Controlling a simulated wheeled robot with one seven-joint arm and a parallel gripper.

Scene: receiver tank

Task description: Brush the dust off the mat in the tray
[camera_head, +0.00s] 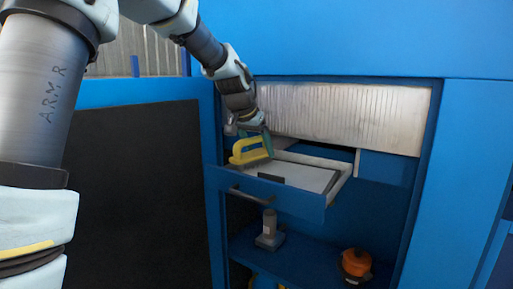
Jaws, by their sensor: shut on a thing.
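The tray (338,190) is a pulled-out blue drawer with pale inner walls, in the middle of the head view. A light grey mat (305,177) lies in it, with a dark strip (271,177) near its front edge. Any dust is too small to make out. My gripper (266,140) is at the tray's left side, shut on a yellow brush (250,150). The brush is at the left part of the tray. I cannot tell whether its bristles touch the mat. The gripper hides the tray's back left corner.
A ribbed metal shutter (350,115) hangs above the tray. A handle (250,196) sticks out from the drawer's front. On the shelf below are a grey upright object (269,228) and an orange round object (355,262). A dark panel (135,190) stands left.

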